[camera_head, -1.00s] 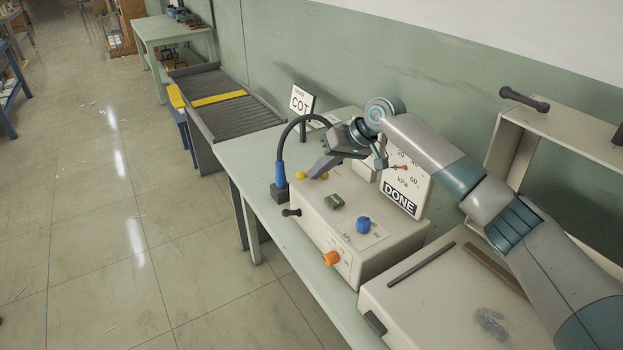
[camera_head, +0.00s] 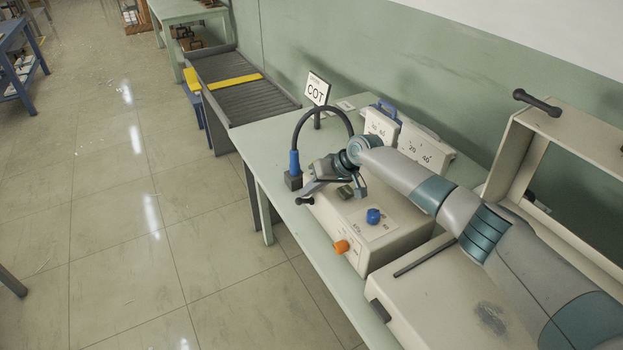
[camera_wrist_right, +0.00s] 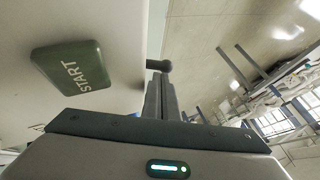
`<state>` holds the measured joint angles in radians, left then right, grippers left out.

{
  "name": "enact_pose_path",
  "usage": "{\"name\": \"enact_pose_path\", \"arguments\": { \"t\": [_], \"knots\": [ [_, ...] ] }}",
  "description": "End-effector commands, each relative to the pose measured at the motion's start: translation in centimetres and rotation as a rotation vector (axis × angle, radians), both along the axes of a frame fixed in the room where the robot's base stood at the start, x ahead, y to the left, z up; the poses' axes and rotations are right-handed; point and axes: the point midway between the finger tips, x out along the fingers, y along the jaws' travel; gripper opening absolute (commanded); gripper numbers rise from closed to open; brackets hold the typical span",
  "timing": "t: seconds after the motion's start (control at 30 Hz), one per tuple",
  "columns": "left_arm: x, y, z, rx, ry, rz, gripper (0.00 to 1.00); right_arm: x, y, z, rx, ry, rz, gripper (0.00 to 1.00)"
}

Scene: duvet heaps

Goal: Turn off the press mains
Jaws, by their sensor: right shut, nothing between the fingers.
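The press control box (camera_head: 395,240) is cream, with a blue knob (camera_head: 374,216) on top and an orange knob (camera_head: 341,247) on its front. A green START button (camera_wrist_right: 72,67) shows close in the wrist view; in the head view it is partly behind my gripper. A black-knobbed lever (camera_head: 304,201) sticks out at the box's left end. My right gripper (camera_head: 308,193) is shut and empty, pointing down-left just by this lever. In the wrist view the lever's black knob (camera_wrist_right: 158,65) shows at the fingertips; contact is unclear. My left gripper is not in view.
A black hose with a blue sleeve (camera_head: 295,161) arches beside my gripper. The opened cream press (camera_head: 440,310) lies right, under my arm. A roller conveyor (camera_head: 245,95) adjoins the table; the floor left is clear.

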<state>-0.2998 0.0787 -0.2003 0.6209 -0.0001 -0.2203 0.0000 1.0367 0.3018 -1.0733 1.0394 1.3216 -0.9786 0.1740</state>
Motion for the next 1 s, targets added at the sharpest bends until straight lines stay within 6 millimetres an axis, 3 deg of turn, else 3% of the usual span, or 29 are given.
{"name": "enact_pose_path", "arguments": {
  "t": [1.0],
  "knots": [
    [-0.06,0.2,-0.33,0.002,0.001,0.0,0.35,0.52,0.3,-0.3,0.001,0.0,0.0,0.0]
  ]
}}
